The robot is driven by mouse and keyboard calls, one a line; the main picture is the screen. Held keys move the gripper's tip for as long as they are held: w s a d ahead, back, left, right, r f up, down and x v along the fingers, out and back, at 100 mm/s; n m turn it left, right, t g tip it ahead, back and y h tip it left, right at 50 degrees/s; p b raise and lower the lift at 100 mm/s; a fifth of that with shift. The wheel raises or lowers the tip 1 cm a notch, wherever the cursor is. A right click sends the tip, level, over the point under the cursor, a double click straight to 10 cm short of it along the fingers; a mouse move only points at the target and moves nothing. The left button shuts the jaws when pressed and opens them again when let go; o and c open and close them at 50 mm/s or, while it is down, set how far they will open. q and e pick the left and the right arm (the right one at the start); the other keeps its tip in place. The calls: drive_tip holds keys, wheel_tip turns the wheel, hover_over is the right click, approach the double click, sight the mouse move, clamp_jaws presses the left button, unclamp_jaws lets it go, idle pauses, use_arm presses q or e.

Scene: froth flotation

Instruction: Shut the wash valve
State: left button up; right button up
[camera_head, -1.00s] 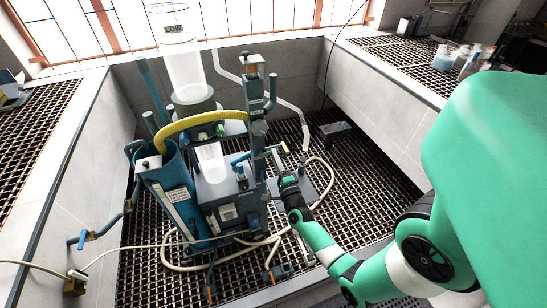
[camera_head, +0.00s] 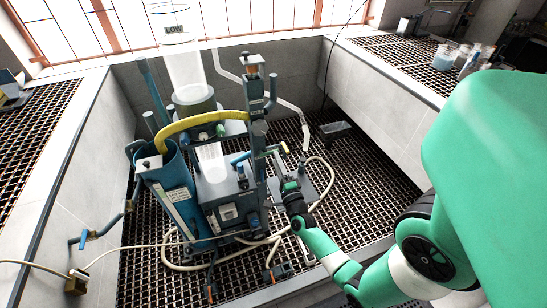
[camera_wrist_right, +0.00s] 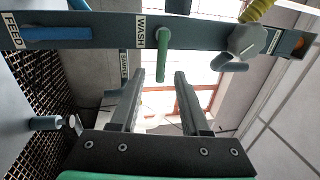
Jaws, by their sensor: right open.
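In the right wrist view, a green lever (camera_wrist_right: 162,58) hangs from a dark bar beside the label WASH (camera_wrist_right: 140,33). My right gripper (camera_wrist_right: 160,76) is open, with one finger on each side of the lever's lower end in the picture. I cannot tell whether the fingers reach around it in depth, and no contact shows. In the head view, my right gripper (camera_head: 281,165) is beside the upright post (camera_head: 258,140) of the flotation rig, where the lever is small and partly hidden. My left gripper is not in view.
A blue lever (camera_wrist_right: 55,33) by the label FEED is on the same bar, with a grey fitting (camera_wrist_right: 245,42) at its other end. The rig has a yellow hose (camera_head: 200,122) and a blue tank (camera_head: 172,185). A pale hose (camera_head: 325,180) loops near my right arm.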

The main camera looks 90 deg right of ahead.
drive_tip(key=p+v, duration=0.1)
drive_tip(key=v, duration=0.8)
drive_tip(key=shift+s+a, duration=0.15)
drive_tip(key=shift+a, duration=0.05)
